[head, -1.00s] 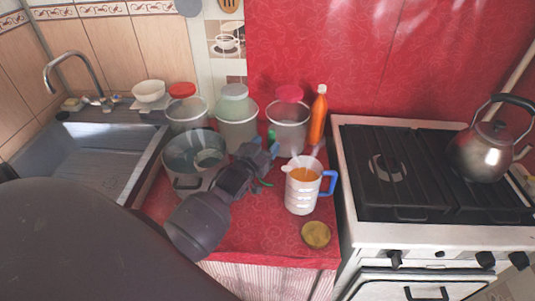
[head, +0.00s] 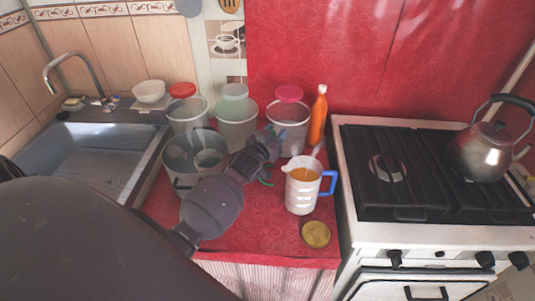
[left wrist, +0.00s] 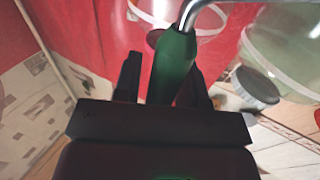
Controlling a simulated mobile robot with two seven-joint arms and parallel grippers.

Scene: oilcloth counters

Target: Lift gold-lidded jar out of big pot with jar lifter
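The big grey pot (head: 182,181) stands left of the middle of the counter. A pale round shape (head: 208,158) shows inside it; I cannot tell whether this is the jar. A round gold-topped thing (head: 316,234) lies near the counter's front edge. My left gripper (head: 275,138) is past the pot's right side, by the pink-lidded container. In the left wrist view, the green handle (left wrist: 173,68) of the jar lifter, with bent metal wire, lies between the gripper's fingers (left wrist: 163,75). A gap shows on its left side. A green part of it also shows in the head view (head: 265,181).
A measuring jug (head: 301,190) with orange contents and a blue handle stands close right of my gripper. Clear containers (head: 236,126) and an orange bottle (head: 318,117) line the back. The sink (head: 85,155) is left; the stove with a kettle (head: 482,152) is right.

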